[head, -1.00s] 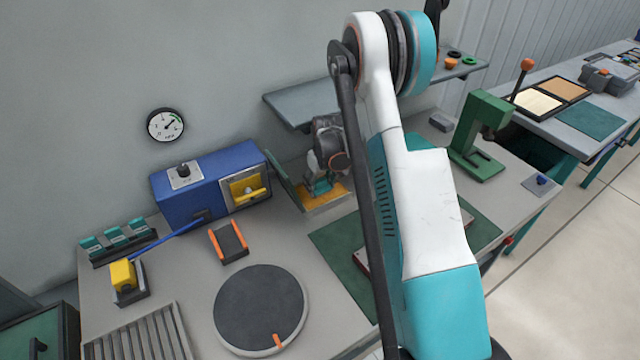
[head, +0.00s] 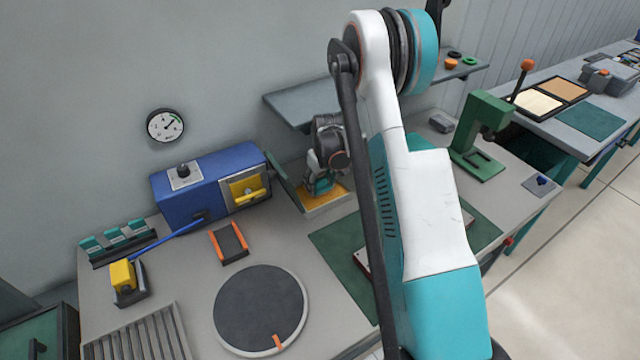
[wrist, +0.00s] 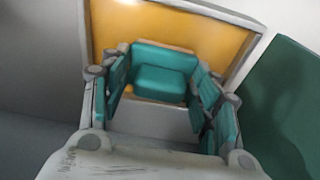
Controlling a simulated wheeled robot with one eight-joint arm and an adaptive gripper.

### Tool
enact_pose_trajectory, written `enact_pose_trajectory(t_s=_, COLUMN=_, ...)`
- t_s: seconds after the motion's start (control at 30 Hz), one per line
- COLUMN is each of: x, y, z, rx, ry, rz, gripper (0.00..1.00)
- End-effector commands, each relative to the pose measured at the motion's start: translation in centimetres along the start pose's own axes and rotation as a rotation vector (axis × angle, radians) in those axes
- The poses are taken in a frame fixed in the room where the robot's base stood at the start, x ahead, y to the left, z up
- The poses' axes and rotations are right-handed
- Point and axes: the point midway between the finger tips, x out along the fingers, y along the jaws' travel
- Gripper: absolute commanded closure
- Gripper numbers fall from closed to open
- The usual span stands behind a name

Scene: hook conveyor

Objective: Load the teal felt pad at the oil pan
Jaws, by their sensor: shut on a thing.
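My gripper (head: 321,186) is over the oil pan (head: 335,200), a shallow tray with an amber-yellow floor and grey rim, beside the blue machine. In the wrist view the pan's amber floor (wrist: 112,32) fills the top middle. There my gripper (wrist: 163,92) is shut on a teal block with a thin tan edge, which I take as the teal felt pad (wrist: 165,80). The pad lies between the teal finger links, in front of the pan floor. I cannot tell whether it touches the oil. In the head view the fingers and pad blend together.
A raised panel (head: 286,178) stands at the pan's left. A rack with teal blocks (head: 115,236), a round turntable (head: 258,308) and a green press (head: 480,140) share the bench.

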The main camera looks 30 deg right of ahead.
Motion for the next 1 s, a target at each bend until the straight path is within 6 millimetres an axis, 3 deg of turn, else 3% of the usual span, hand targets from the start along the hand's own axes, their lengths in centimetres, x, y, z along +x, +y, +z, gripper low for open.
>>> enact_pose_trajectory(t_s=0.8, x=-6.1, y=0.0, z=-0.9, rx=0.000, ry=0.001, rz=0.000, gripper=0.63)
enact_pose_trajectory(t_s=1.0, x=-6.4, y=0.0, z=-1.0, rx=0.000, ry=0.001, rz=0.000, gripper=0.63)
